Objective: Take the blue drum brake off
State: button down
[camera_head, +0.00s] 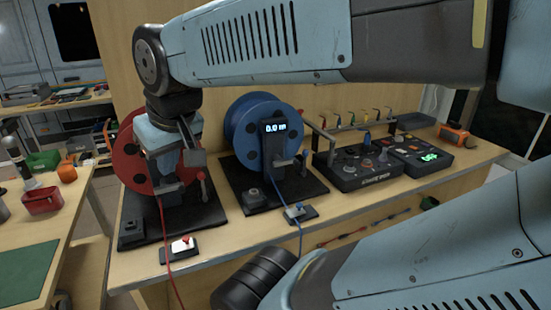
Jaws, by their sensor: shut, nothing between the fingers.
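The blue drum (240,126) stands on a dark base (258,203) on the wooden bench, with a lit display (274,127) reading about 0.0 m in front of it. A small upright lever (304,160) is at its right side. A small box with a blue-and-white top (298,211) sits in front, beside the blue cable (300,238). I cannot tell which of these is the brake. My gripper (193,157) hangs in front of the red drum (127,158), left of the blue drum. It is shut and empty; its fingertips are hard to make out.
The red drum has its own base, lever (202,183) and white box (182,248). Control boxes (356,167) stand right of the blue drum, with an orange device (454,136) farther right. My arm crosses the top and lower right. A side table (60,225) stands at left.

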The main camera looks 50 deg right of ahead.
aim_at(305, 163)
jog(key=u, duration=1.5)
jog(key=i, duration=0.1)
jog(key=z, duration=3.1)
jog(key=k, duration=0.8)
jog(key=z, duration=0.25)
jog(key=i, duration=0.8)
jog(key=u, duration=0.3)
